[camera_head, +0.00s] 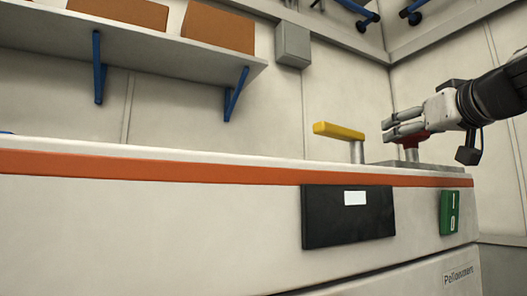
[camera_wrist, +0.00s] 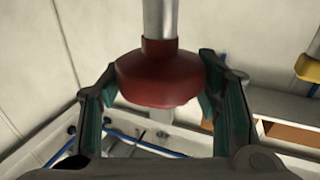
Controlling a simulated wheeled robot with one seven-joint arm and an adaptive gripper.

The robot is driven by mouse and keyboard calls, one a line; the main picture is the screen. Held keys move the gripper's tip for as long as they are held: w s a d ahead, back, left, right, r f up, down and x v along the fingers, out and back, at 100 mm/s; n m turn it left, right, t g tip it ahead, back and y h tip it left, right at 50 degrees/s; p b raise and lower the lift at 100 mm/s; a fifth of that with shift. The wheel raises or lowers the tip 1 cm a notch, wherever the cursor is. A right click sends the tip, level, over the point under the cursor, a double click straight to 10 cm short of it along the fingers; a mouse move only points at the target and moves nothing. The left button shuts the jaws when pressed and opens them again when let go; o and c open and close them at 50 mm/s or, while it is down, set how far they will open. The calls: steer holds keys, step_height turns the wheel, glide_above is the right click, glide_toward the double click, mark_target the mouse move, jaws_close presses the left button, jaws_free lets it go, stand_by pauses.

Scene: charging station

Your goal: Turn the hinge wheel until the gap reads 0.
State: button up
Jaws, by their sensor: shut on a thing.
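The hinge wheel is a small red knob on a grey post; in the wrist view the red wheel (camera_wrist: 158,80) sits between the two dark green-lined fingers. In the head view the red wheel (camera_head: 411,141) shows only partly, behind the fingers. My gripper (camera_head: 387,131) comes in from the right and is shut on the wheel, at the right end of the counter. A black panel (camera_head: 345,230) on the counter front carries a small white display (camera_head: 355,198); no figure on it is legible, so I cannot read the gap.
A yellow handle (camera_head: 338,131) on a grey post stands just left of my gripper. A green switch (camera_head: 449,213) is on the counter front at right. A shelf (camera_head: 140,45) with brown boxes hangs above at left. The counter top left of the handle looks clear.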

steer(key=shift+y, duration=0.3)
steer(key=n+y+b, duration=0.1)
steer(key=y+b, duration=0.1)
steer(key=shift+w+f+n+b, duration=0.15)
steer(key=shift+f+n+b, duration=0.05)
steer(key=shift+n+b, duration=0.2)
steer(key=shift+d+n+g+y+b, duration=0.1)
steer(key=shift+n+g+y+b, duration=0.4)
steer(key=shift+n+y, duration=0.45)
steer(key=n+y, duration=0.1)
steer(key=g+y, duration=0.1)
steer(key=y, duration=0.1)
steer(key=shift+r+n+y+p, duration=0.2)
steer(key=shift+n+y+p, duration=0.05)
steer(key=shift+n+p, duration=0.1)
steer(key=shift+n+g+y+p, duration=1)
steer(key=shift+n+y+p, duration=0.15)
steer(key=shift+y, duration=0.35)
steer(key=o, duration=1.2)
